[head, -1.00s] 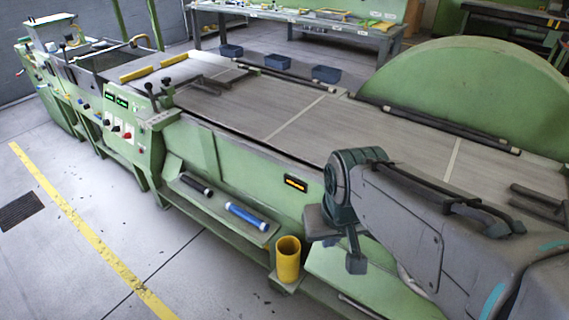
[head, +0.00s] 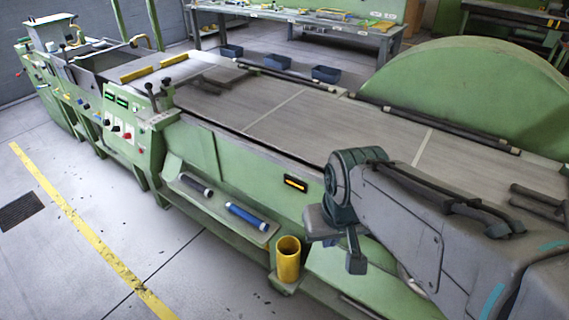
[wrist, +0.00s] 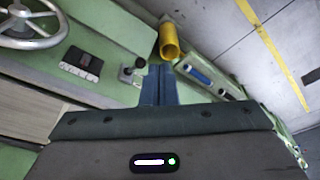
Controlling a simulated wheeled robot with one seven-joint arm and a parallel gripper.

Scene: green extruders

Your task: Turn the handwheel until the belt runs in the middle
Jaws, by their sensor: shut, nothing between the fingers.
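The grey belt (head: 330,130) lies along the top of the green machine, with pale seams across it. A dark strip shows along its near edge; I cannot tell exactly how centred it is. The metal handwheel (wrist: 32,22) is at the upper left of the wrist view, partly cut off by the frame. I cannot make it out in the head view. My gripper (wrist: 158,72) is shut and empty, to the right of the handwheel and apart from it. In the head view my gripper (head: 355,262) hangs beside the machine's near side.
A yellow cup (head: 288,259) stands on a low ledge near my gripper; it also shows in the wrist view (wrist: 169,42). A blue roll (head: 247,216) and a black roll (head: 196,186) lie on the side shelf. An amber display (head: 295,184) is on the side panel.

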